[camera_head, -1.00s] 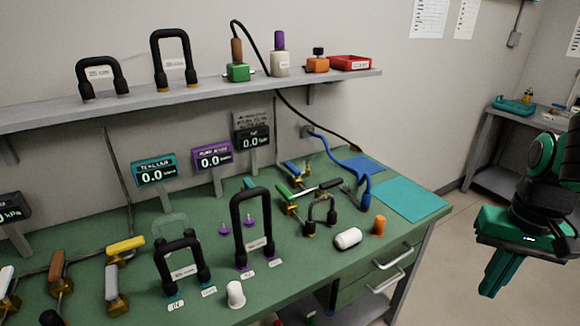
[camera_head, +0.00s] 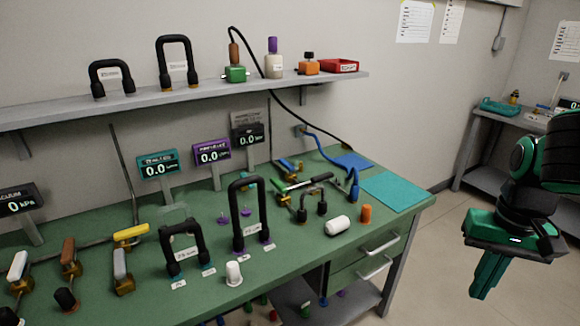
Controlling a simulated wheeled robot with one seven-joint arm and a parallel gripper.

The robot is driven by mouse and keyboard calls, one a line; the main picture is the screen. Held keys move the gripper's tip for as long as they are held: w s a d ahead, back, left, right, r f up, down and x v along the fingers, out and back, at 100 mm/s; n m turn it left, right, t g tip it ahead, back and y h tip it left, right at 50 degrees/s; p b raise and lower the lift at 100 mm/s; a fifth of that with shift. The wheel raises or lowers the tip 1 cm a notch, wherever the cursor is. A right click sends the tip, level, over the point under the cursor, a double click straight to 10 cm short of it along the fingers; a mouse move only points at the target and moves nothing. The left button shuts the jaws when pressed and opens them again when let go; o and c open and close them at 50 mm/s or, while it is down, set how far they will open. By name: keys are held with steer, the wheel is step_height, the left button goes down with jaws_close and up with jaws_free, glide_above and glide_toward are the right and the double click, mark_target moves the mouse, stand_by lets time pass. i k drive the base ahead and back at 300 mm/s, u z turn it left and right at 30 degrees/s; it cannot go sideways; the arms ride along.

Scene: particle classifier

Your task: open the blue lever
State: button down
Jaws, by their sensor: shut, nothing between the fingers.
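A small blue lever (camera_head: 287,165) is on a brass valve at the back of the green bench (camera_head: 210,290), near the wall. It is small in the picture, so its exact angle is hard to tell. A green lever (camera_head: 279,184) and a black-handled lever (camera_head: 312,183) lie just in front of it. My gripper (camera_head: 478,290) hangs at the right, pointing down, shut and empty. It is off the bench's right side, well apart from the blue lever.
A blue hose (camera_head: 335,150) curves over the bench right of the levers. Tall black handles (camera_head: 248,215) stand in the middle. A shelf (camera_head: 200,92) overhangs the back. The teal mat (camera_head: 398,190) is clear, and floor shows between bench and gripper.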

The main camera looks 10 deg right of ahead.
mark_target(284, 162)
steer(key=k, duration=1.05)
steer(key=z, duration=0.3)
steer(key=i, duration=2.2)
steer(key=u, duration=0.65)
